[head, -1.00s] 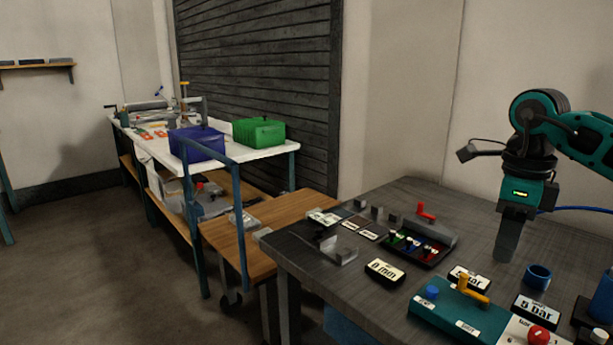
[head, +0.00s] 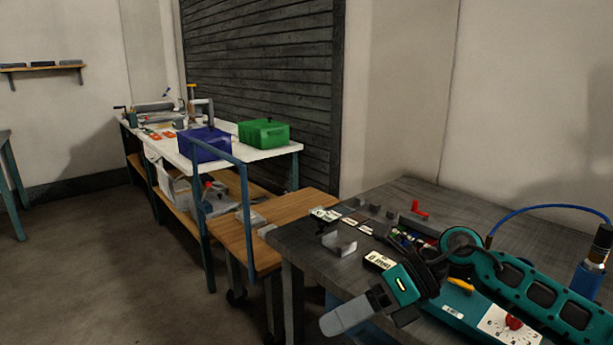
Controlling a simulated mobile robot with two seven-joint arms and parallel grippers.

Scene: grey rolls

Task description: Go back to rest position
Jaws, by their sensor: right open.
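My right gripper (head: 347,317) is at the lower middle of the head view, in front of the near edge of the dark table (head: 300,241). Its grey fingers point down and to the left. It is open, and I see nothing held in it. My right arm reaches in from the lower right, low over the table, and hides part of the tabletop. My left gripper is not in view.
The table bears a black tray (head: 405,238), a red handle (head: 420,209), a metal bracket (head: 339,243) and a blue bottle (head: 588,278). A white-topped bench with a blue box (head: 204,145) and a green box (head: 263,134) stands further back.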

